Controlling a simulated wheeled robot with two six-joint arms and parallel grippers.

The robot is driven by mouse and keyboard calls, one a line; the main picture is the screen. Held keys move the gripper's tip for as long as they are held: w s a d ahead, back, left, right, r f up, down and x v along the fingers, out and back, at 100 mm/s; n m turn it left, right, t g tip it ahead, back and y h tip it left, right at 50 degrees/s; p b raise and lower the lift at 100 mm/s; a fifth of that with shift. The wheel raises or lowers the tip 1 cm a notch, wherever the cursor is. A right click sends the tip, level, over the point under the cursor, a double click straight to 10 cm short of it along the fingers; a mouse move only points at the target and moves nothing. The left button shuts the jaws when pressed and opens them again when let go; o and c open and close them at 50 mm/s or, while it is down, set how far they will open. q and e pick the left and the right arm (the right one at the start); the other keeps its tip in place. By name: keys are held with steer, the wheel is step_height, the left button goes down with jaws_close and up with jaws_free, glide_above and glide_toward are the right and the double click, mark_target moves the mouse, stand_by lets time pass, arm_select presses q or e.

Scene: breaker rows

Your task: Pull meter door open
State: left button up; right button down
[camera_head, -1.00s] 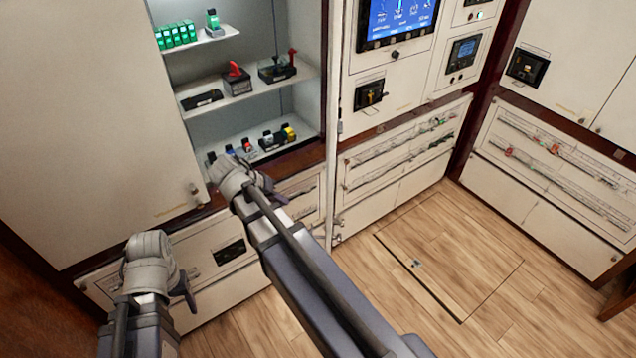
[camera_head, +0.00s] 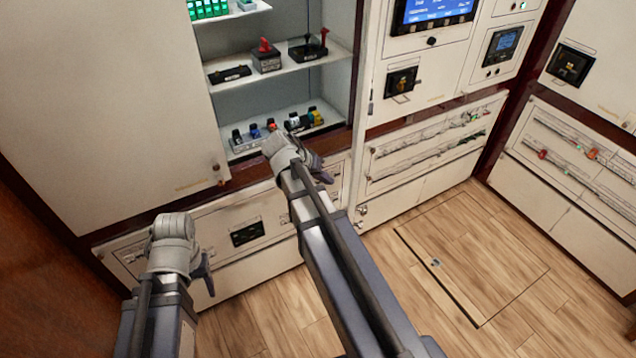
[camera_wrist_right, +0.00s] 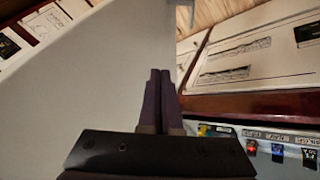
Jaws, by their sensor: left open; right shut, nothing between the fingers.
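I cannot tell for sure which panel is the meter door. A large white door (camera_head: 110,90) with a small knob (camera_head: 218,181) stands left of the open shelves. A broad pale panel (camera_wrist_right: 90,80) fills the left of the right wrist view, behind my right fingers. Touch with any panel cannot be told. My left gripper (camera_head: 208,278) is open, low before the drawer fronts, away from any door.
The shelves hold a row of small breakers (camera_head: 254,132) and a red-handled switch (camera_head: 266,56). A blue screen (camera_head: 435,10) and a black switch (camera_head: 401,82) are on the panel to the right. The wooden floor (camera_head: 470,250) is clear.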

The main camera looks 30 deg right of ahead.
arm_select(q)
steer(key=shift+f, duration=0.5)
arm_select(e)
steer(key=shift+s+d+f, duration=0.15)
steer(key=shift+s+d, duration=0.25)
steer(key=shift+d, duration=0.25)
steer(key=shift+s+d+f, duration=0.2)
steer(key=shift+s+d, duration=0.15)
steer(key=shift+d, duration=0.35)
steer(key=shift+s+d+f, duration=0.15)
steer(key=shift+s+d, duration=0.25)
steer(key=shift+d, duration=0.25)
steer(key=shift+s+d, duration=0.1)
steer(key=s+d+n, duration=0.1)
steer(key=s+d, duration=0.2)
steer(key=d, duration=0.8)
steer(key=s+d+n+t, duration=0.1)
steer(key=s+d, duration=0.3)
steer(key=d, duration=0.8)
steer(key=s+d+n, duration=0.1)
steer(key=s+d, duration=0.3)
steer(key=d, duration=0.8)
steer(key=shift+s+t, duration=0.25)
steer(key=shift+t, duration=0.15)
steer(key=shift+a, duration=0.1)
